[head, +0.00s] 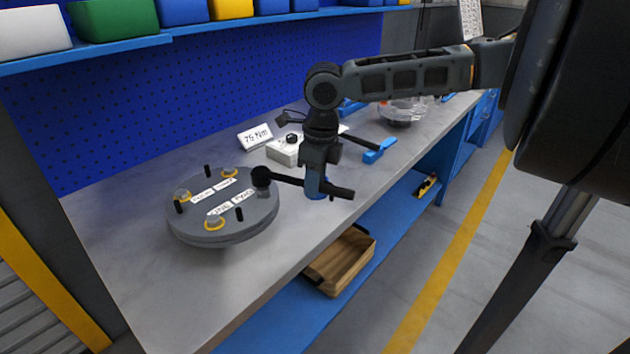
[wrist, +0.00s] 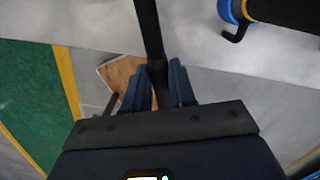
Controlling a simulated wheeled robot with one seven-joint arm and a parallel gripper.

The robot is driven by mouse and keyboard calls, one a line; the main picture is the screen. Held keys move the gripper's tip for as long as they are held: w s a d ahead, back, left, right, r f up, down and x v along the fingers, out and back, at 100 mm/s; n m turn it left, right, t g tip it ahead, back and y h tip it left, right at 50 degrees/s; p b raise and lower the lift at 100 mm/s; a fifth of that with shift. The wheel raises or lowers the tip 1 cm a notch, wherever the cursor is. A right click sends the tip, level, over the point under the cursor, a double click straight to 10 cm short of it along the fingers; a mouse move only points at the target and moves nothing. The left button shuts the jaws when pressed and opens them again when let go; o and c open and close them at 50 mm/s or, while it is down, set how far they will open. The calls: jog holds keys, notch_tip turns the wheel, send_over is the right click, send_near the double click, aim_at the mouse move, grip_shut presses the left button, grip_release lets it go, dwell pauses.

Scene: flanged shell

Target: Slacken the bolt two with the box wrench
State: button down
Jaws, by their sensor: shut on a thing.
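The flanged shell (head: 222,225) is a round grey disc on the bench at left in the head view, with black studs, yellow-ringed bolts and white labels. My gripper (head: 316,190) is right of the disc, shut on the dark box wrench (head: 288,180). The wrench lies about level, and its ring end is at the disc's right edge, over the bolt spot beside a label that seems to read TWO (head: 243,198). The ring hides bolt two; I cannot tell whether it is seated. In the wrist view the wrench (wrist: 149,30) runs up between the fingers (wrist: 160,85).
A card (head: 255,137) reading about 7½ Nm and a white box with a black knob (head: 284,152) stand behind the gripper. A blue-ended tool (head: 378,151) and a clear bowl (head: 402,112) lie farther right. A wooden crate (head: 340,262) sits on the lower shelf. The front bench is clear.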

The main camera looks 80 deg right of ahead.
jog(key=shift+r+p, duration=1.25)
jog(key=shift+r, duration=0.4)
